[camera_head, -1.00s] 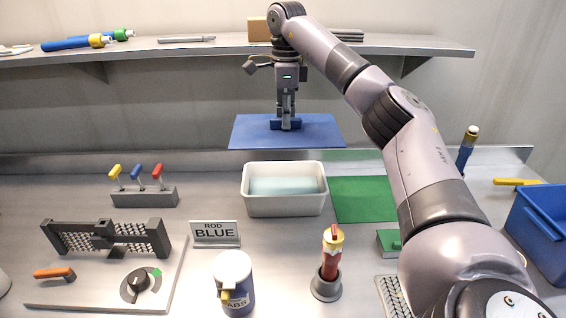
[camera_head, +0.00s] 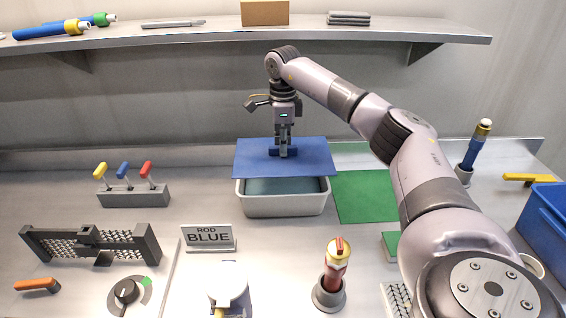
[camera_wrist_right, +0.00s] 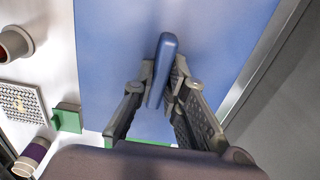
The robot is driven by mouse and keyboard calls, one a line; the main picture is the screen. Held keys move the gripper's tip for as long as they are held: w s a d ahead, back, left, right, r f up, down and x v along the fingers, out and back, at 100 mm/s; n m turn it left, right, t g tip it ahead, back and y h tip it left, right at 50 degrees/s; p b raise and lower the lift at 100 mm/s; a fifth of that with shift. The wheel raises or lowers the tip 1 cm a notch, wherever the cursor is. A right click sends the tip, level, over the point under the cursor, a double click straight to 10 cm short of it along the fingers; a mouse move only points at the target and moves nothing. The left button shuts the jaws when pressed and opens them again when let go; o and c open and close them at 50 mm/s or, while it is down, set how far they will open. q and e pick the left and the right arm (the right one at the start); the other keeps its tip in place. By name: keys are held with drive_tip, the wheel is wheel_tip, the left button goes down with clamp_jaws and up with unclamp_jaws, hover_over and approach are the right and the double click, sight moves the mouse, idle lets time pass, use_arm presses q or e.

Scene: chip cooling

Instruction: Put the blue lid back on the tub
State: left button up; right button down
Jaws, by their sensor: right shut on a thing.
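The blue lid (camera_head: 310,163) is a flat rectangular panel with a raised blue handle. My right gripper (camera_head: 284,152) points down and is shut on that handle. In the right wrist view the two fingers (camera_wrist_right: 160,92) pinch the handle, and the lid (camera_wrist_right: 215,40) fills the middle. The white tub (camera_head: 285,205) is directly below the lid, with pale blue contents showing at its front. The lid covers the tub's back part in the head view; I cannot tell whether it touches the rim. My left gripper is not in view.
A green mat (camera_head: 368,197) lies right of the tub. The ROD BLUE sign (camera_head: 208,237), a lever block (camera_head: 134,195) and a red rod in a holder (camera_head: 334,275) stand nearby. A blue bin (camera_head: 545,225) is at the right. The shelf (camera_head: 230,38) runs behind.

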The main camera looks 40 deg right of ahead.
sight(283, 164)
drive_tip(key=shift+f, duration=0.9)
wheel_tip(283, 164, down, 4)
drive_tip(key=shift+f+p, duration=0.25)
drive_tip(key=shift+p, duration=0.2)
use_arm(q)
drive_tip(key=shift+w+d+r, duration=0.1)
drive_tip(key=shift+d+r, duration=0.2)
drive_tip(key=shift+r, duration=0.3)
use_arm(e)
drive_tip(key=shift+a, duration=0.1)
drive_tip(key=c, duration=1.6)
unclamp_jaws()
drive_tip(key=shift+f, duration=0.1)
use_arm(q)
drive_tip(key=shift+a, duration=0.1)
use_arm(e)
wheel_tip(283, 164, up, 11)
drive_tip(key=shift+w+r+b, duration=0.1)
drive_tip(key=shift+b, duration=1.05)
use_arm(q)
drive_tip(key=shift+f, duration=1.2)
use_arm(e)
drive_tip(key=shift+r, duration=0.55)
